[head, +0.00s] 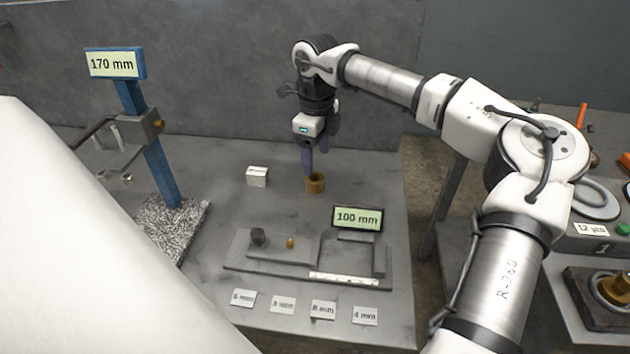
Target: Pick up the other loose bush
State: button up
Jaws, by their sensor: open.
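A brass-coloured bush (315,184) stands upright on the grey table, its open top showing a dark bore. My gripper (314,163) points down right over it, with its purple fingers open. The nearer finger's tip reaches the left side of the bush's rim in the picture; I cannot tell whether it touches. The far finger is partly hidden behind the wrist. Another brass bush (608,287) sits in a dark fixture at the far right.
A small white block (257,176) stands left of the bush. In front is a grey gauge fixture (300,265) with a "100 mm" display (358,218) and several label cards. A blue post (160,170) with a "170 mm" sign stands left.

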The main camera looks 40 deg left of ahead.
aim_at(315, 177)
jog(key=shift+s+a+f+p, duration=0.1)
jog(key=shift+f+p, duration=0.2)
jog(key=shift+f, duration=1.35)
jog(key=shift+s+a+f+p, duration=0.1)
jog(key=shift+f+p, duration=0.2)
jog(key=shift+f, duration=1.35)
jog(key=c, duration=1.2)
jog(key=shift+r, duration=0.1)
